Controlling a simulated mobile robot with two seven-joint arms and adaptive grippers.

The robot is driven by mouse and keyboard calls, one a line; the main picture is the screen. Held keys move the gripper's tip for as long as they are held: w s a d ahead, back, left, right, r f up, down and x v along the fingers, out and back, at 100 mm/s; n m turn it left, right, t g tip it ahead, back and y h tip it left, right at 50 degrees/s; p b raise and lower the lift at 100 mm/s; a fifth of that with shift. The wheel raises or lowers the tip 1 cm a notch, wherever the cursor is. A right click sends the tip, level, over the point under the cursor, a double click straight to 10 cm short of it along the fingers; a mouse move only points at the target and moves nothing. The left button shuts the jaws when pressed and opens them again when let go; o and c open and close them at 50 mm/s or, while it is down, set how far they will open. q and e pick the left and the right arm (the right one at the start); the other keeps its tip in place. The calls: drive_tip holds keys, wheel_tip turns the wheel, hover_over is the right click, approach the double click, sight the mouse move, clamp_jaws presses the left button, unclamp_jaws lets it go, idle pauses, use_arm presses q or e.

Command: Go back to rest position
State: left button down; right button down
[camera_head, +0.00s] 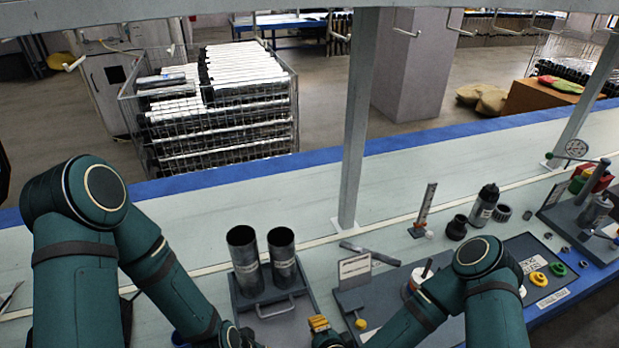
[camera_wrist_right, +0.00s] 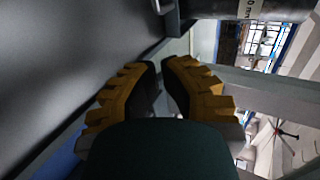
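My right gripper (camera_head: 318,324) has yellow fingertips and is low in the head view, just right of the tube tray. In the right wrist view its two fingers (camera_wrist_right: 161,80) stand slightly apart with a narrow, empty gap. My left arm comes down from the left. Its dark wrist end (camera_head: 232,335) is at the bottom edge, by the tray's lower left; its fingers cannot be made out. Two grey metal tubes, the left one (camera_head: 243,262) and the right one (camera_head: 283,257), stand upright in the dark tray (camera_head: 276,308), apart from my right fingertips.
A dark fixture board with a label card (camera_head: 354,267) lies under and beside my right forearm. Black bottles and caps (camera_head: 457,227) stand behind it. A grey post (camera_head: 357,130) rises from the table. The table's left back (camera_head: 150,215) is clear. A wire cage of tubes (camera_head: 220,110) stands beyond.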

drive_tip(key=shift+s+f+n+g, duration=0.2)
drive_tip(key=shift+n+g, duration=0.2)
drive_tip(key=shift+n, duration=0.3)
drive_tip(key=s+d+n+g, duration=0.1)
drive_tip(key=n, duration=0.1)
drive_tip(key=s+d+n+g, duration=0.1)
drive_tip(key=n+g, duration=0.1)
drive_tip(key=s+d+n+g+y, duration=0.1)
drive_tip(key=s+n, duration=0.1)
drive_tip(key=n, duration=0.1)
drive_tip(key=shift+f+g, duration=0.3)
drive_tip(key=shift+g, duration=0.1)
drive_tip(key=s+d+r+n+g+h, duration=0.1)
drive_tip(key=s+d+r+n+g, duration=0.1)
drive_tip(key=s+d+n+g, duration=0.2)
drive_tip(key=shift+s+d, duration=0.35)
drive_tip(key=shift+s, duration=0.15)
drive_tip(key=shift+d, duration=0.1)
